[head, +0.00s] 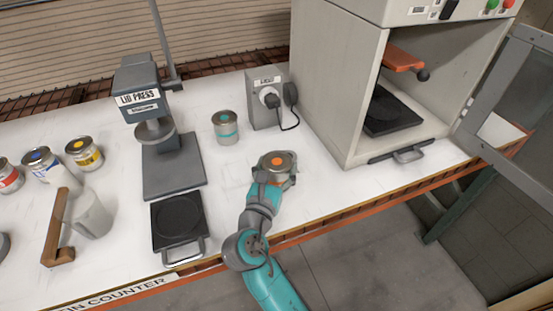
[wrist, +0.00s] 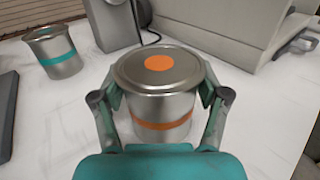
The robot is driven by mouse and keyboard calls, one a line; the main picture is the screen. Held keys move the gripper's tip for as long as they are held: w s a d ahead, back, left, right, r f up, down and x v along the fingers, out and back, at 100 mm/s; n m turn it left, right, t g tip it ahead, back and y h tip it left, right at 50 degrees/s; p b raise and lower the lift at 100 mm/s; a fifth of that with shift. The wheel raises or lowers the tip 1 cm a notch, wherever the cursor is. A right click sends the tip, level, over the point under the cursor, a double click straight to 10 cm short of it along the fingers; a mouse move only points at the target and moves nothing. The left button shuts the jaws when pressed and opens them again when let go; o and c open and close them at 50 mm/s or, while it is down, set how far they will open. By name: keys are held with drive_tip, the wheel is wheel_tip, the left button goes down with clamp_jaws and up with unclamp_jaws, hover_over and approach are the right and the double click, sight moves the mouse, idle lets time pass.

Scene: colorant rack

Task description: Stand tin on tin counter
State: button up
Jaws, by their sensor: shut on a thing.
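A silver tin with an orange dot on its lid and an orange band (wrist: 160,104) is between the two fingers of my gripper (wrist: 160,110), upright. The same tin (head: 277,161) shows in the head view over the white tin counter (head: 330,195), near its front edge. My gripper (head: 276,176) is shut on this tin from the front side. I cannot tell whether the tin's base touches the counter.
A teal-banded tin (head: 226,128) stands behind and left. A lid press (head: 165,140), a black plate with a handle (head: 180,222) and a jug (head: 88,213) stand left. Several coloured tins (head: 84,152) are farther left. A socket box (head: 264,98) and an open grey cabinet (head: 345,90) are behind and right.

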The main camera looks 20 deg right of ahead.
drive_tip(key=shift+f, duration=0.15)
drive_tip(key=o, duration=1.3)
drive_tip(key=shift+f, duration=0.1)
drive_tip(key=shift+o, duration=0.2)
drive_tip(key=shift+r, duration=0.2)
drive_tip(key=v, duration=1.2)
